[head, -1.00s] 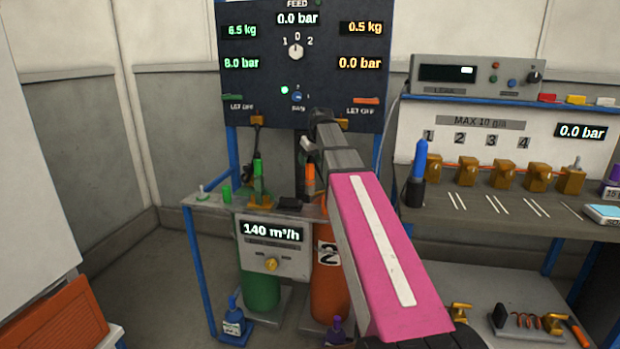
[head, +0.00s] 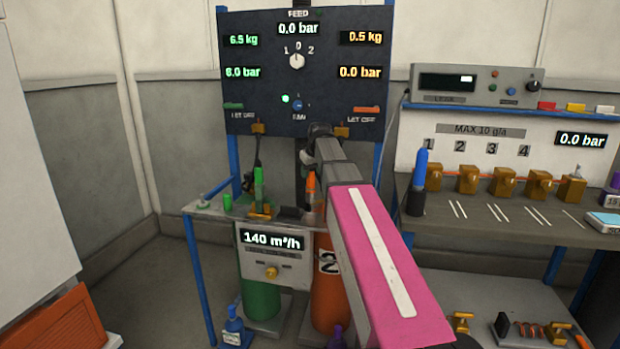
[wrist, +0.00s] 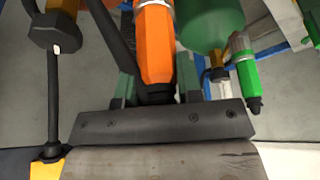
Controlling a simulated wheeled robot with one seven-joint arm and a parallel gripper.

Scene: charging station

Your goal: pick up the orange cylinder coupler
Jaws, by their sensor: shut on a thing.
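The orange cylinder coupler (wrist: 155,48) fills the upper middle of the wrist view, between the fingers of my gripper (wrist: 158,75). My gripper is shut on it. In the head view the coupler (head: 310,186) is a small upright orange piece at the bench's back, left of my pink arm. My arm and wrist partly cover that spot, so the fingers are hard to make out there. I cannot tell whether the coupler's lower end touches anything.
A green coupler (head: 259,185) stands left on the bench (head: 205,207); it also shows in the wrist view (wrist: 245,70). A dark gauge panel (head: 265,105) rises behind. Green (head: 262,297) and orange (head: 328,300) cylinders stand below. A dark hose (wrist: 115,40) runs beside the orange coupler.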

